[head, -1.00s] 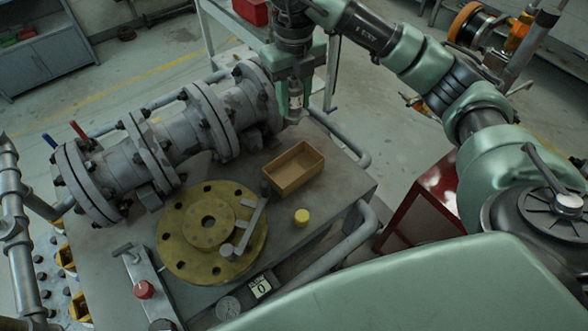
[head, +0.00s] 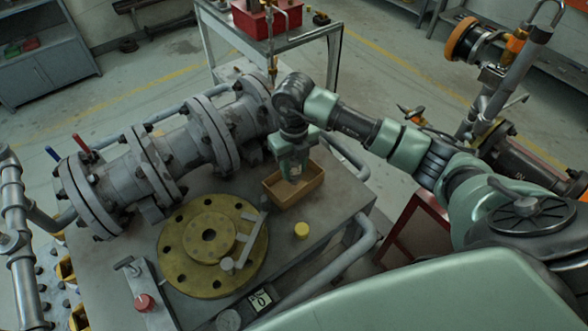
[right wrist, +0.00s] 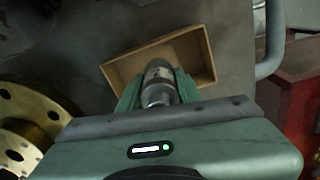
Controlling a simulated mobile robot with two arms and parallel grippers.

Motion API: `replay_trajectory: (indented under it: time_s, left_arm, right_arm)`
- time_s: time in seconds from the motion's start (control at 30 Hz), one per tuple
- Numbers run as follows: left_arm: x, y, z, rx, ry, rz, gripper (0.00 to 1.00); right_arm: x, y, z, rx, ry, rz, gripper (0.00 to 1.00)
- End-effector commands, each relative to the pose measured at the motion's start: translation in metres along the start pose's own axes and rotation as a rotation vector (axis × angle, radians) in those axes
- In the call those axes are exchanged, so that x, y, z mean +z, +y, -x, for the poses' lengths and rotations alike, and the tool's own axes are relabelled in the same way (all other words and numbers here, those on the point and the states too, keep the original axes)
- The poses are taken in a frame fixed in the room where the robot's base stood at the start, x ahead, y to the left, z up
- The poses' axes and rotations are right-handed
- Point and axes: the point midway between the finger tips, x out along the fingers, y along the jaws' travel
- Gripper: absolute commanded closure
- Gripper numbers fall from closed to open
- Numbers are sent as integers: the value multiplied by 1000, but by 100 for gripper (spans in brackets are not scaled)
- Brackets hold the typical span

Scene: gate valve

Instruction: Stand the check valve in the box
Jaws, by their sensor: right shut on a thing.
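The box (head: 311,186) is a small open tan tray on the grey table, right of the yellow flange. My right gripper (head: 292,172) is over the box, pointing down. It is shut on the check valve (right wrist: 159,84), a metal cylinder that shows between the fingers in the right wrist view. The box also shows there (right wrist: 122,68), around and behind the valve. In the head view the gripper hides most of the valve. I cannot tell whether the valve touches the box floor. My left gripper is not in view.
A large grey flanged pipe (head: 180,150) lies along the table's back left. A yellow flange disc (head: 180,250) with a lever on it lies left of the box.

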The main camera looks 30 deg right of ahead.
Motion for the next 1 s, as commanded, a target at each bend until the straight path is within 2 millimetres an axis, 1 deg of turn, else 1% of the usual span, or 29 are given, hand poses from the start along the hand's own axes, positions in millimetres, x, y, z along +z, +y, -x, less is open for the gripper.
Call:
replay_trajectory:
  time_s: [0.03,0.13,0.37,0.47,0.5,0.57,0.87,0.93,1.0]
  left_arm:
    - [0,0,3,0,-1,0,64]
    - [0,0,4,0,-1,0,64]
    - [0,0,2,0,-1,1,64]
    - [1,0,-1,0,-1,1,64]
    - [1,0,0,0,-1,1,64]
    - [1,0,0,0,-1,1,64]
    - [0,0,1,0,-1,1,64]
    - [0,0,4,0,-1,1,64]
    - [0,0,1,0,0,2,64]
  right_arm:
    - [0,0,-7,0,3,-1,100]
    - [0,0,-17,0,0,0,100]
    - [0,0,-18,0,-2,0,100]
    - [0,0,-22,0,-2,0,100]
    - [0,0,-22,-1,0,0,61]
    - [0,0,-21,-1,0,0,44]
    - [0,0,-20,-1,0,0,44]
    - [0,0,-17,0,0,0,44]
    - [1,0,-13,0,-3,0,44]
